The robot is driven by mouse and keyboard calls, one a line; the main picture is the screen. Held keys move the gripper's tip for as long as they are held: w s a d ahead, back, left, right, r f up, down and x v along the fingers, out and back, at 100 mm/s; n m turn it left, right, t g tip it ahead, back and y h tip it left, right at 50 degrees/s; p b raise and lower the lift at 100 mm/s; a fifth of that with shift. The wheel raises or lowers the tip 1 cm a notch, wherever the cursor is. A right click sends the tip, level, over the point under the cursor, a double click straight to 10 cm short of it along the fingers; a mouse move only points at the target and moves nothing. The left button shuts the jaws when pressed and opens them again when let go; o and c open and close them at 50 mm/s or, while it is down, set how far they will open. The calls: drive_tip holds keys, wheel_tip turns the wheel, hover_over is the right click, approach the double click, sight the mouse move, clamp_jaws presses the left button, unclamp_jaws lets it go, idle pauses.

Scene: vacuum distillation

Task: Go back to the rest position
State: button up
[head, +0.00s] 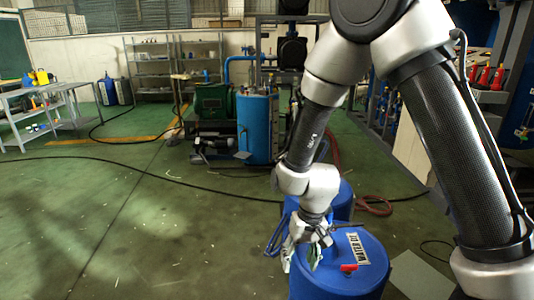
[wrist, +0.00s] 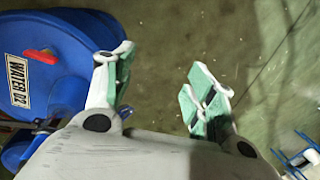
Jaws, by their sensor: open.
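My gripper (head: 301,255) hangs beside the left edge of a blue barrel in the head view. In the wrist view my gripper (wrist: 160,95) is open, with its two green-padded fingers wide apart and only floor between them. The barrel (head: 330,275) has a red piece on its lid and a white label, which reads "WATER 02" in the wrist view (wrist: 40,60). The gripper looks empty, and in the wrist view the barrel lies to the left of the fingers. In the head view the arm reaches down from the upper right to the barrel.
A second blue barrel (head: 340,203) stands just behind the first. A blue tank (head: 257,130) and a green machine (head: 213,108) stand further back. Black cables (head: 160,175) and a reddish hose (head: 374,206) lie on the floor. The green floor (head: 130,230) at left is mostly clear.

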drive_tip(key=s+d+r+m+t, duration=0.1)
drive_tip(key=s+d+r, duration=0.5)
drive_tip(key=d+r, duration=0.8)
drive_tip(key=s+d+r+m+t+h, duration=0.1)
drive_tip(key=s+d+r+t, duration=0.3)
drive_tip(key=d+r, duration=0.9)
wheel_tip(320, 180, up, 4)
drive_tip(key=shift+s+d+h, duration=0.3)
drive_tip(key=shift+s+d, duration=0.05)
drive_tip(key=shift+s, duration=0.55)
